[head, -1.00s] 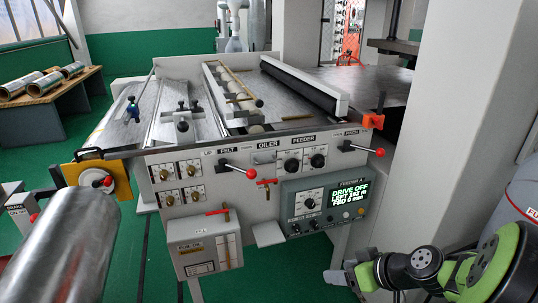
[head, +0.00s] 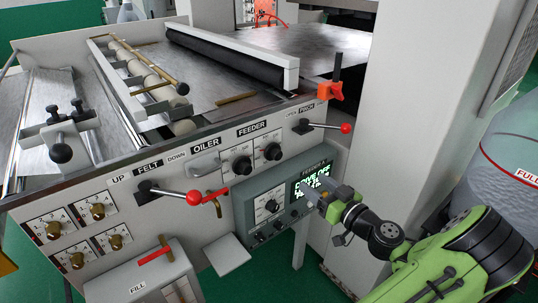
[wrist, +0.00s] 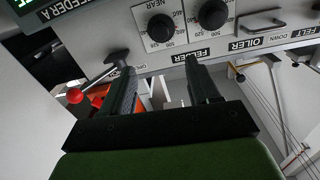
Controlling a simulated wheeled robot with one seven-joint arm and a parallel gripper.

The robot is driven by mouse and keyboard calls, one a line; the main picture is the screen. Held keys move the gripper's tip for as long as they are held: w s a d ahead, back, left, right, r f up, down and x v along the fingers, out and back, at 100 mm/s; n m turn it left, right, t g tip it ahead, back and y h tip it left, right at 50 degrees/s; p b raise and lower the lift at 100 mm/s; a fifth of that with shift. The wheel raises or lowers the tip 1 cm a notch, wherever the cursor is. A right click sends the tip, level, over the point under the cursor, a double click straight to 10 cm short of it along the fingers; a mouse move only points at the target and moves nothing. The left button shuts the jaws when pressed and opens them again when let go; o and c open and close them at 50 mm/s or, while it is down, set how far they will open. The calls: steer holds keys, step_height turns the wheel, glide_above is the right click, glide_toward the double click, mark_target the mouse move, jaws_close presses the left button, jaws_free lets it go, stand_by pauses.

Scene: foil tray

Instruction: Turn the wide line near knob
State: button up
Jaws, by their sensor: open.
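My gripper (head: 312,195) is open and empty in front of the Feeder A display. Its two fingers (wrist: 155,72) are apart in the wrist view and touch nothing I can see. Two black dial knobs sit under the FEEDER label: a left one (head: 242,165) and a right one (head: 272,152). In the wrist view, upside down, the right one (wrist: 160,27) shows a NEAR label, and the left one (wrist: 213,12) is beside it. Several brass knobs (head: 97,211) are on the left plates. Their small lettering is unreadable, so I cannot tell which is the wide line near knob.
A red-balled FELT lever (head: 193,197) and PINCH lever (head: 345,128) stick out of the panel. A red-handled valve (head: 155,253) and a small shelf (head: 227,254) are lower down. A pale column (head: 410,130) stands at the right.

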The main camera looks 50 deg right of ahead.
mark_target(279, 156)
steer(key=x, duration=1.5)
steer(key=shift+b, duration=0.35)
steer(key=shift+c, duration=0.4)
steer(key=c, duration=1)
